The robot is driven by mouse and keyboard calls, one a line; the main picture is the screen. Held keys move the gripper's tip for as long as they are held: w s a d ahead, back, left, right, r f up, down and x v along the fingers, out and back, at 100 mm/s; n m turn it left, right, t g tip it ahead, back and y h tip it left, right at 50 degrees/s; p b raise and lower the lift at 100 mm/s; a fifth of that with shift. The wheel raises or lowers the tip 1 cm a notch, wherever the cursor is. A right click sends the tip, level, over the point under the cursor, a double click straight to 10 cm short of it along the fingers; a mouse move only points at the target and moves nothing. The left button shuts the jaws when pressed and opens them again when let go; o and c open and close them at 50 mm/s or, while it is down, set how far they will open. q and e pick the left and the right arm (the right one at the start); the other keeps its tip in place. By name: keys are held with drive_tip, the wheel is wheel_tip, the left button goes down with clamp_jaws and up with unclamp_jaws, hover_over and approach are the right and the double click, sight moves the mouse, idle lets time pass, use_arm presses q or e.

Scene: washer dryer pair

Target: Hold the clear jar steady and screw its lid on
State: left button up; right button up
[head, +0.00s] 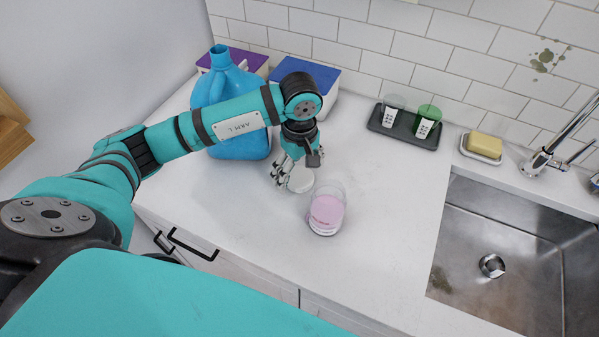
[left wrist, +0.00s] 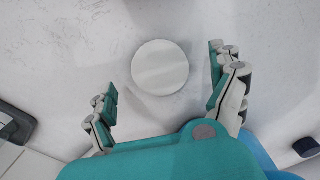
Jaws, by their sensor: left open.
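The clear jar (head: 327,210) with pink contents stands upright on the white counter, with no lid on it. The round white lid (head: 300,180) lies flat on the counter just left of and behind the jar. It also shows in the left wrist view (left wrist: 160,67). My left gripper (head: 285,178) is over the counter at the lid, fingers pointing down. In the left wrist view my left gripper (left wrist: 164,100) is open, its fingers apart on either side of the lid's near edge, holding nothing. The jar is out of the left wrist view. My right gripper is in neither view.
A large blue jug (head: 238,142) and boxes with purple (head: 245,58) and blue (head: 318,73) lids stand behind my left arm. A dark tray (head: 402,135) with two small containers and a yellow soap (head: 484,145) sit at the back. A metal sink (head: 480,230) is at right.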

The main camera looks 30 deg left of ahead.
sight(300, 177)
use_arm(q)
drive_tip(key=shift+f, duration=1)
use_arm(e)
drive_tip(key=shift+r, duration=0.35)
use_arm(q)
drive_tip(key=c, duration=1)
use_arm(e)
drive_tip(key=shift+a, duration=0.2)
use_arm(q)
drive_tip(key=shift+r, duration=0.1)
drive_tip(key=shift+r, duration=0.4)
wheel_tip(300, 177, up, 9)
drive_tip(key=b, duration=0.2)
drive_tip(key=shift+b, duration=0.3)
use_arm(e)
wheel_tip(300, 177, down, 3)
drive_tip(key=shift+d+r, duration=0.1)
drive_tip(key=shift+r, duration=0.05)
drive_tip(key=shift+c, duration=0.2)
